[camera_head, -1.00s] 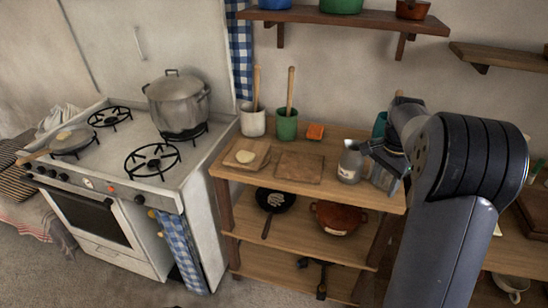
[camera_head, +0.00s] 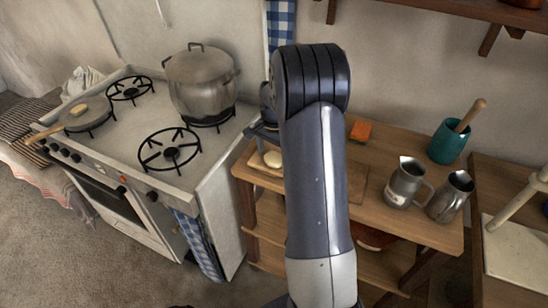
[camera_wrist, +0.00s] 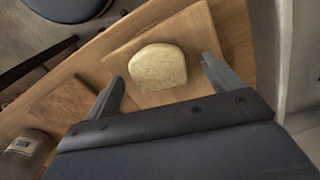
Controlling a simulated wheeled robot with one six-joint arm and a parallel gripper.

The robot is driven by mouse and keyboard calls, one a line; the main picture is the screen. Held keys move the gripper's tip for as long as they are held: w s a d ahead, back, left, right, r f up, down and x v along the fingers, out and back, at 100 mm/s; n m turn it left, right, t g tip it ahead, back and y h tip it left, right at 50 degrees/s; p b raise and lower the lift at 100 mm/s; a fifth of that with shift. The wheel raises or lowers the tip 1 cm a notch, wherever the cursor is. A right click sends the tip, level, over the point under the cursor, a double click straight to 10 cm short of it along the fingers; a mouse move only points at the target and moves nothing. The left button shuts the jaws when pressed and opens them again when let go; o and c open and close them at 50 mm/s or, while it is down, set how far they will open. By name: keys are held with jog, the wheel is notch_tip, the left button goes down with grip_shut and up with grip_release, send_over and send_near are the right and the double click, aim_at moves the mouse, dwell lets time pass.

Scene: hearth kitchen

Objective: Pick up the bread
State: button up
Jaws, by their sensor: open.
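A pale, rounded slice of bread (camera_wrist: 158,67) lies flat on a wooden cutting board (camera_wrist: 196,25) in the wrist view. In the head view the bread (camera_head: 273,159) shows at the left end of the wooden counter, just left of my arm. My gripper (camera_wrist: 162,78) is open and empty, with one finger on each side of the bread in the picture. It appears to be above the bread, apart from it. In the head view my arm hides most of the gripper and part of the board.
The stove (camera_head: 135,140) with a large lidded pot (camera_head: 201,82) stands left of the counter. A second board (camera_head: 357,180), an orange block (camera_head: 360,131), metal pitchers (camera_head: 405,184) and a teal crock (camera_head: 447,143) are on the counter. A shelf is at upper right.

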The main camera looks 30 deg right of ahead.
jog(key=shift+s+f, duration=0.1)
jog(key=shift+f, duration=0.25)
jog(key=shift+c, duration=0.3)
jog(key=c, duration=1)
